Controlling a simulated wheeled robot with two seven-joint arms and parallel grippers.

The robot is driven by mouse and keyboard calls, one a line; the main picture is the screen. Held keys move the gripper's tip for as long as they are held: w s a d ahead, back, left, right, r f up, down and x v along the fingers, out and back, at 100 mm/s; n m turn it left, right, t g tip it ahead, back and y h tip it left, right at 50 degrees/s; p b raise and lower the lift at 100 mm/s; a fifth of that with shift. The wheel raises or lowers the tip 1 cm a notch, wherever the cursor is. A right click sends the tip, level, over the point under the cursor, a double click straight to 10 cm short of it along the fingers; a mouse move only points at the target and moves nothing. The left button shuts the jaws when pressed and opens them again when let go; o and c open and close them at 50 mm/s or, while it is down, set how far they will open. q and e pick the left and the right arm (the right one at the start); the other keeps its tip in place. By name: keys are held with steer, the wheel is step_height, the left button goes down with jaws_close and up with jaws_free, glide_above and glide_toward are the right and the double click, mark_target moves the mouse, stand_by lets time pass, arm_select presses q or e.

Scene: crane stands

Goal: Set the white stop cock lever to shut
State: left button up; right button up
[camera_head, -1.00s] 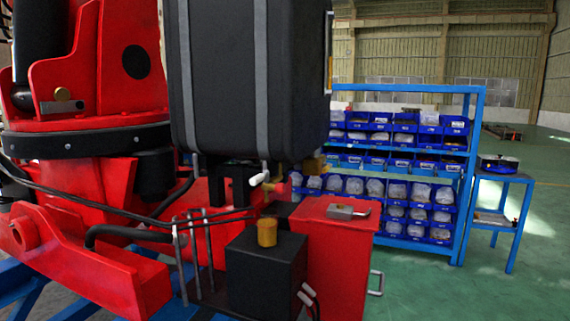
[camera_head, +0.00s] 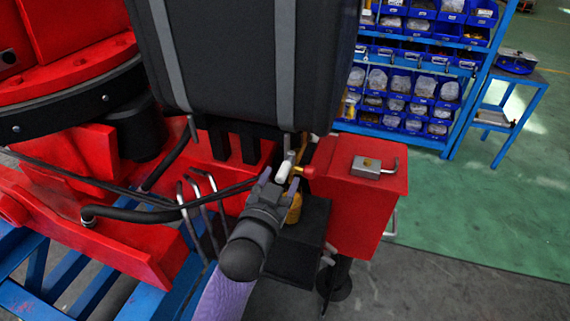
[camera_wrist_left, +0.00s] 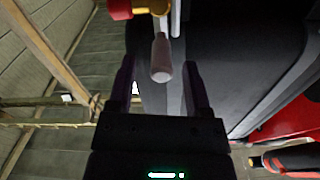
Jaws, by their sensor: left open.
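The white stop cock lever (camera_head: 284,171) sits under the black tank (camera_head: 230,60), beside a red-tipped brass fitting (camera_head: 303,171). My left gripper (camera_head: 279,183) comes up from below and is open, its fingertips close to the lever. In the left wrist view the lever (camera_wrist_left: 161,60) is a pale rod whose free end points between the two open fingers (camera_wrist_left: 160,72). The fingers stand to either side with gaps; they do not look shut on it. My right gripper is not in view.
A red box (camera_head: 362,208) with a grey latch stands right of the lever. A black box (camera_head: 298,245) is below, partly behind my arm. Thin metal levers (camera_head: 205,205) and black hoses lie to the left. A blue shelf of bins (camera_head: 410,80) stands behind.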

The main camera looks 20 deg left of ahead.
mark_target(286, 166)
arm_select(q)
steer(key=shift+w+a, duration=0.1)
steer(key=shift+w, duration=1.4)
steer(key=shift+c, duration=0.2)
jaws_close()
